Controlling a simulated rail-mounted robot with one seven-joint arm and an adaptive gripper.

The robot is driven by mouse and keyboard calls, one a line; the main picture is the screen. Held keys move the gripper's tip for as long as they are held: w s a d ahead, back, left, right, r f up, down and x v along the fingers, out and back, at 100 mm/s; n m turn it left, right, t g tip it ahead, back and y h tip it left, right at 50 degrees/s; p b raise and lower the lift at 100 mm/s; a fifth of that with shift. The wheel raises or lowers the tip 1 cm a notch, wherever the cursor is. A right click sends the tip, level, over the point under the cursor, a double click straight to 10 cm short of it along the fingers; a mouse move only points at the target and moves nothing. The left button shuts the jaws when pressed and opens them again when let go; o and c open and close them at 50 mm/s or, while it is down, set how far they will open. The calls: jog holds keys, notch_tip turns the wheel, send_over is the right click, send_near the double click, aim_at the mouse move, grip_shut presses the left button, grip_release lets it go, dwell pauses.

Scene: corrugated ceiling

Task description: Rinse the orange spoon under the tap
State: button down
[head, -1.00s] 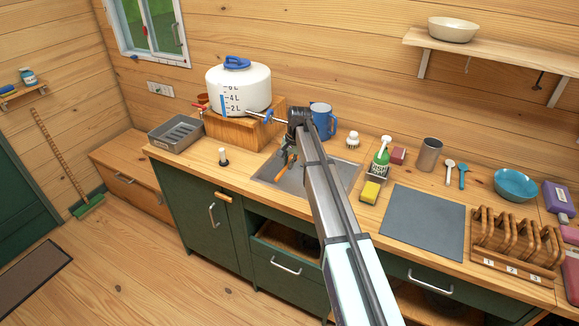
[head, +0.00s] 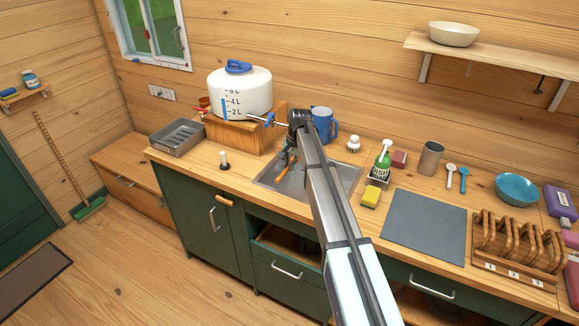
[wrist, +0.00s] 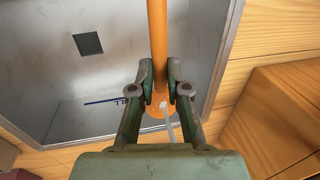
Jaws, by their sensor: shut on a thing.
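My gripper (wrist: 159,82) is shut on the orange spoon (wrist: 157,35) in the wrist view. The handle runs up between the fingers, and a rounded orange end shows below them. A thin pale streak crosses that end; I cannot tell whether it is water. In the head view the spoon (head: 283,172) hangs tilted from my gripper (head: 290,156) over the metal sink (head: 268,180). The white water tank (head: 240,92) has a tap with a blue handle (head: 269,119), just left of my wrist. My arm hides part of the sink.
A blue mug (head: 325,125) stands close behind my wrist. The grey mat (head: 423,225) is bare.

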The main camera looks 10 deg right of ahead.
jog(key=shift+d, duration=0.5)
jog(key=shift+a, duration=0.15)
jog(key=shift+a, duration=0.45)
jog(key=shift+s, duration=0.1)
jog(key=s, duration=0.8)
jog(key=shift+d, duration=0.15)
dwell(0.4)
jog(key=shift+r, duration=0.1)
dwell(1.1)
